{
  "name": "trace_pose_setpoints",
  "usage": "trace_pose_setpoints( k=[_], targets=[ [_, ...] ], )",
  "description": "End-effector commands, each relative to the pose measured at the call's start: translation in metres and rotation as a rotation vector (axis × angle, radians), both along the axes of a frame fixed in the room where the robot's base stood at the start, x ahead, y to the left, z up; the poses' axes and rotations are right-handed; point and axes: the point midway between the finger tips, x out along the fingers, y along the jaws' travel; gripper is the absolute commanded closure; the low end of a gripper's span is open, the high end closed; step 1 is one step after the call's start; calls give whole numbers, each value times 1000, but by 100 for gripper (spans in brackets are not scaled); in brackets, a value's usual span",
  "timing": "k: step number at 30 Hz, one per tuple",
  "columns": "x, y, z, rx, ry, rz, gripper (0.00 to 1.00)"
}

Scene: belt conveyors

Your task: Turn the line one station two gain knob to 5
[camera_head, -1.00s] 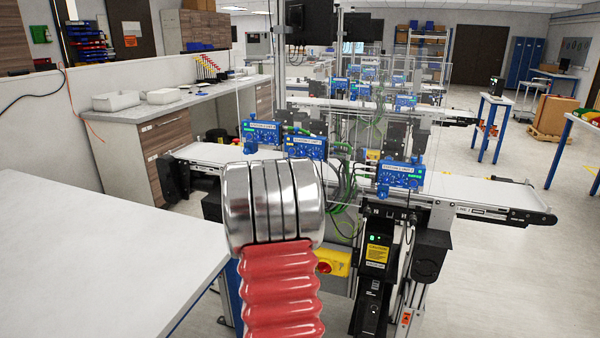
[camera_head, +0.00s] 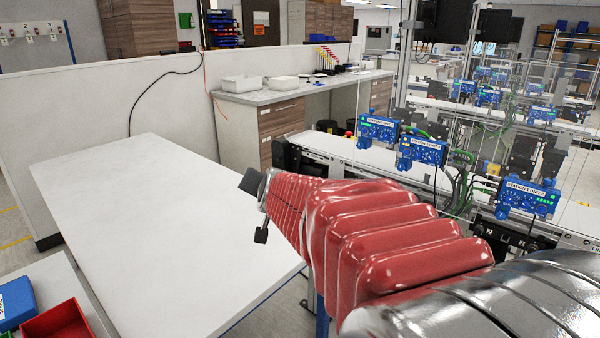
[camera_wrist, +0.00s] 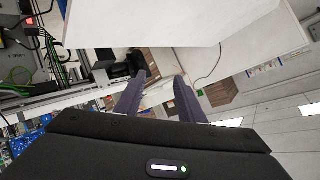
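Several blue control boxes with small dials stand along the nearest conveyor in the head view: one at the left (camera_head: 378,131), one beside it (camera_head: 422,153), and one farther right (camera_head: 528,197). Their labels are too small to read surely, so I cannot tell which bears the line one station two gain knob or where that knob points. My gripper (camera_head: 255,209) is over the white table, left of the boxes and apart from them. In the wrist view my gripper (camera_wrist: 158,96) has its two fingers apart with nothing between them. Part of a blue panel shows at lower left (camera_wrist: 28,142).
A bare white table (camera_head: 150,220) lies under my gripper. A low white partition (camera_head: 90,110) and a counter with white trays (camera_head: 285,97) stand behind. A red bin (camera_head: 62,325) is at lower left. Conveyors and hanging monitors (camera_head: 445,30) fill the right.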

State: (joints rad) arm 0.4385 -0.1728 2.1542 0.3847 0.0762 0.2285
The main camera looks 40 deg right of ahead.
Motion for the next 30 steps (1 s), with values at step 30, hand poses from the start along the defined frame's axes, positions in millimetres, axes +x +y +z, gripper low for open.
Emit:
trace_pose_setpoints(
  k=[30],
  targets=[
    [-248, 239, -94, -335, 674, 836, 65]
  ],
)
